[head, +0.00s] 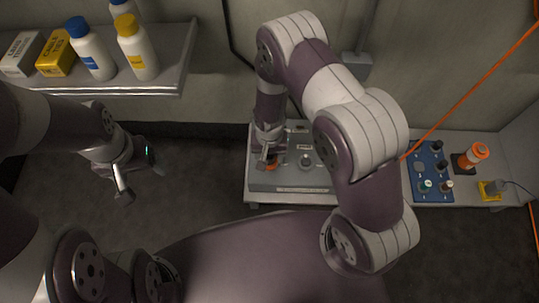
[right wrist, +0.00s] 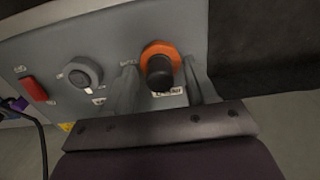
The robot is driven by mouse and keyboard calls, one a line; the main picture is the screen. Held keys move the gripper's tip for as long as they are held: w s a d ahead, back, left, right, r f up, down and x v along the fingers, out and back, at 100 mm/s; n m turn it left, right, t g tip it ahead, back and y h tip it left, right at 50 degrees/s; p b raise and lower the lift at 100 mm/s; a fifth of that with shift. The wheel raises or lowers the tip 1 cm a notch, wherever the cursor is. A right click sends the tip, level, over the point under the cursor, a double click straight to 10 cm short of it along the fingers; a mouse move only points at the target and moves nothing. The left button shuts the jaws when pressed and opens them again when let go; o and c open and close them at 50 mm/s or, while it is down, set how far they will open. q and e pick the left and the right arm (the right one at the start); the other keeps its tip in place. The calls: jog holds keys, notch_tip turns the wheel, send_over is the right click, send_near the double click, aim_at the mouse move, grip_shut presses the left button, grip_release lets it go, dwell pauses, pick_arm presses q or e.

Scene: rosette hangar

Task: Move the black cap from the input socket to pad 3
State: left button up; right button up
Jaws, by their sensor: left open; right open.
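The black cap (right wrist: 160,72) stands in an orange ring socket (right wrist: 158,49) on the grey panel (right wrist: 112,47), seen in the right wrist view. My right gripper (right wrist: 160,85) is open, with one finger on each side of the cap and visible gaps to both. In the head view my right gripper (head: 267,158) is over the left part of the grey panel (head: 290,181), largely hiding the cap. My left gripper (head: 142,181) is open and empty, left of the panel above the dark floor. No pad marked 3 can be read.
A blue board (head: 431,187) with several small caps lies on the right bench. Beside it are an orange-topped object (head: 476,154) and a yellow-based one (head: 491,189). The panel also carries a round knob (right wrist: 83,75) and red switch (right wrist: 34,89). A shelf (head: 165,80) holds bottles and boxes.

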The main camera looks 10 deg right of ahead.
dwell(0.8)
grip_shut()
jog(key=shift+p, duration=0.3)
jog(key=shift+r+p, duration=3.05)
jog(key=shift+p, duration=0.05)
